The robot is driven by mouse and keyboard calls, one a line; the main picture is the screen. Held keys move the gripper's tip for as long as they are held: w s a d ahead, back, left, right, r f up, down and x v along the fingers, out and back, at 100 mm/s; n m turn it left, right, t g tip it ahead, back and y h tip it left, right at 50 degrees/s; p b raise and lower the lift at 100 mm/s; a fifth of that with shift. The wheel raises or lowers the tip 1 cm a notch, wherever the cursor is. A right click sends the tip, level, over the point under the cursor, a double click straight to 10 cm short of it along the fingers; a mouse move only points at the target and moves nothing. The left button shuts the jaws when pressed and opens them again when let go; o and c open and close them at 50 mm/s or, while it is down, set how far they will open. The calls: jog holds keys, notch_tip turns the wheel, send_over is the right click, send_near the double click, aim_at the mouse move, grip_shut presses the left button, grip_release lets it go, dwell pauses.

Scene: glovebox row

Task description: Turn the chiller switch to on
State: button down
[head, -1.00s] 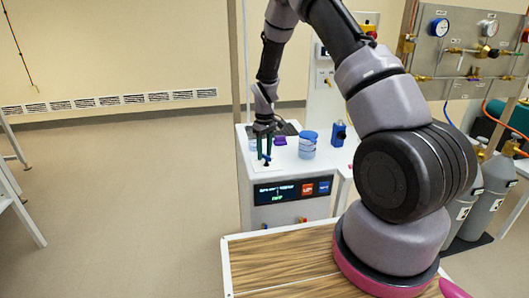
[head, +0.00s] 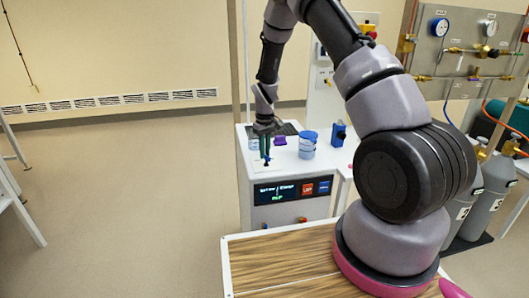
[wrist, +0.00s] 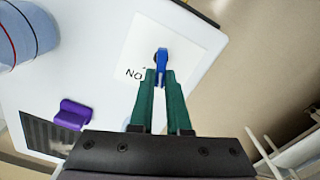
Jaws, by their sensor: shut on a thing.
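The chiller switch is a small blue knob (wrist: 161,62) on a white label plate (wrist: 185,35) on top of a white cabinet (head: 295,178). Lettering that reads as an upside-down ON sits beside the knob in the wrist view. My gripper (wrist: 161,74) points down at the knob, and its green fingertips are shut on it. In the head view, my gripper (head: 265,157) is at the front left of the cabinet top, and the fingers hide most of the knob.
A lit display (head: 290,190) is on the cabinet front. The floor at left is open.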

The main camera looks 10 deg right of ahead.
jog(key=shift+d+m, duration=0.2)
jog(key=shift+m, duration=1.8)
jog(key=c, duration=0.9)
grip_release()
jog(key=shift+w+r, duration=0.1)
jog(key=shift+r, duration=0.05)
notch_tip(320, 180, up, 10)
jog(key=shift+r, duration=0.25)
